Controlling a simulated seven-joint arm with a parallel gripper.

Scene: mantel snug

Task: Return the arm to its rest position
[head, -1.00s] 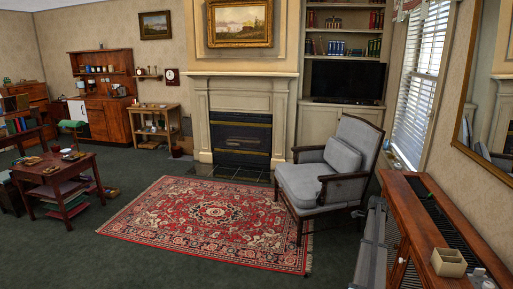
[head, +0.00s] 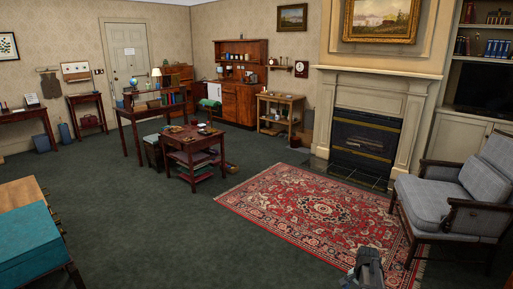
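A grey part of my arm (head: 366,269) shows at the bottom edge of the head view, right of centre, in front of the red rug. It is small and cut off by the frame. I cannot make out the fingers, or whether anything is between them. The rest of the arm is out of view.
The red patterned rug (head: 308,212) lies before the fireplace (head: 363,145). A grey armchair (head: 445,205) stands at right. A small dark table (head: 194,150) stands mid-room. A teal box (head: 25,245) is at lower left. The green carpet (head: 150,235) between is open.

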